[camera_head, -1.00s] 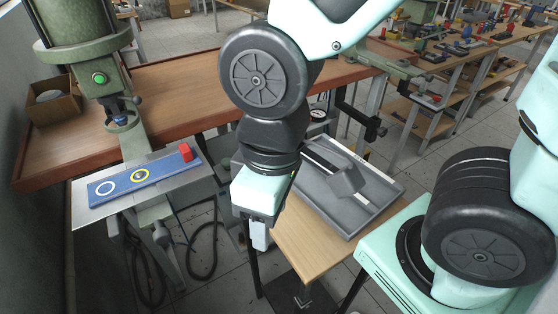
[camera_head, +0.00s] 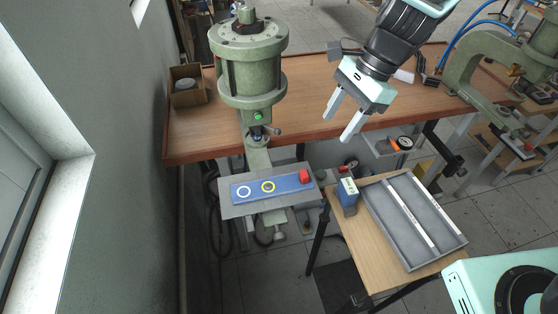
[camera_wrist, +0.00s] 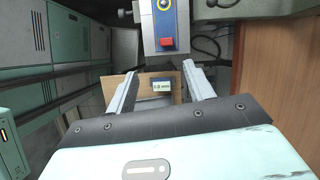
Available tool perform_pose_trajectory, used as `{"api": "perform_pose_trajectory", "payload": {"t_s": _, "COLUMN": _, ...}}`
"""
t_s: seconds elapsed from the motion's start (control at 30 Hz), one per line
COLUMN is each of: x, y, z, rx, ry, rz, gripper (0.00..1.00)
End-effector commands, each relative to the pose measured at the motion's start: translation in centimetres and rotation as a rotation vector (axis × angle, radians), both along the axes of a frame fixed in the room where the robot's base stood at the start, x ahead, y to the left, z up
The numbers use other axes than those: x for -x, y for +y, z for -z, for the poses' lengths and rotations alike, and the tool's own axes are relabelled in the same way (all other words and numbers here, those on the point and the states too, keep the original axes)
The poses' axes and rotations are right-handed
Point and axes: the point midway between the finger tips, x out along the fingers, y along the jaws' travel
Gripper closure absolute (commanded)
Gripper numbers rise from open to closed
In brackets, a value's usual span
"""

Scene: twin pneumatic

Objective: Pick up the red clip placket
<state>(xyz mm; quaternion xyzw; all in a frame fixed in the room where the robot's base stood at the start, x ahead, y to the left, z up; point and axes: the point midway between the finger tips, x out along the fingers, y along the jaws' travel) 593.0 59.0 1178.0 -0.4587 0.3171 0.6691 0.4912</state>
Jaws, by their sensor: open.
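The strip lies on the grey metal plate (camera_head: 232,211) of the left green press. The wrist view also shows the red block (camera_wrist: 167,42), beyond the fingertips. My gripper (camera_head: 341,128) is open and empty. It hangs above the brown bench, up and to the right of the block, well apart from it. In the wrist view, its fingers (camera_wrist: 161,76) are wide apart.
The green press (camera_head: 250,60) stands over the plate's back. A small wooden table (camera_head: 365,255) at right holds a grey tray (camera_head: 408,266) and a blue box with a white label (camera_head: 348,195). A cardboard box (camera_head: 188,85) sits on the brown bench (camera_head: 210,130).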

Motion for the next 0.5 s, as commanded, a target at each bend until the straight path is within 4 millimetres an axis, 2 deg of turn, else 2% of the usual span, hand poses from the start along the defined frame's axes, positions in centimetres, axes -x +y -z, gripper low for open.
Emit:
{"api": "perform_pose_trajectory", "payload": {"t_s": 0.03, "x": -0.7, "y": -0.3, "z": -0.8, "rx": 0.003, "ry": 0.013, "rz": 0.051, "gripper": 0.47}}
{"api": "perform_pose_trajectory", "payload": {"t_s": 0.17, "x": -1.5, "y": -0.6, "z": -0.5, "rx": 0.003, "ry": 0.028, "rz": 0.116, "gripper": 0.47}}
{"api": "perform_pose_trajectory", "payload": {"t_s": 0.27, "x": -1.4, "y": -0.1, "z": 0.7, "rx": 0.004, "ry": 0.032, "rz": 0.122, "gripper": 0.47}}
{"api": "perform_pose_trajectory", "payload": {"t_s": 0.5, "x": -0.9, "y": 1.7, "z": 5.3, "rx": 0.005, "ry": 0.034, "rz": 0.118, "gripper": 0.47}}
